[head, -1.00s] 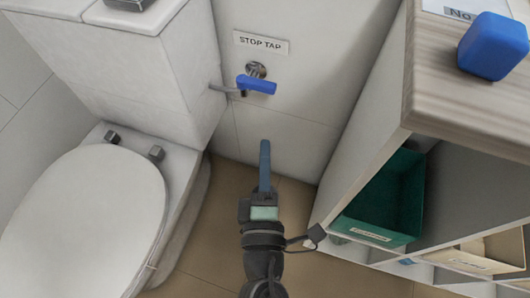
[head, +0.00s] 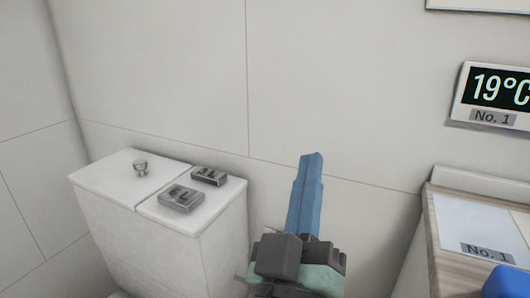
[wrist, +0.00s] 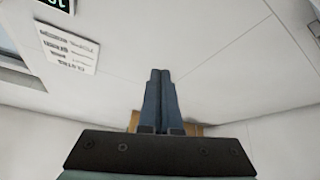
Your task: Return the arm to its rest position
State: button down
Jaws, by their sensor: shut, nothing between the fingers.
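My gripper (head: 311,160) shows in the head view with its blue fingers pointing up in front of the white wall, to the right of the toilet cistern. The fingers are together and empty. In the wrist view my gripper (wrist: 160,73) has both blue fingertips side by side, closed, with nothing between them. Beyond them are pale wall or ceiling panels. Most of the arm is out of view below.
A white cistern (head: 110,186) with two small dark blocks (head: 181,199) on its lid stands at left. At right are a wood-topped cabinet (head: 450,262), a blue object (head: 507,282) and a 19°C display (head: 495,92). The wall between is clear.

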jog(key=s+a+r+m+t+y+p, duration=0.1)
jog(key=s+a+r+m+t+y, duration=0.2)
jog(key=r, duration=0.7)
jog(key=s+a+r+t+y, duration=0.2)
jog(key=s+r, duration=0.2)
jog(key=r, duration=0.7)
notch_tip(320, 180, up, 37)
jog(key=p, duration=3.8)
jog(key=shift+r+y, duration=0.2)
jog(key=shift+y, duration=0.2)
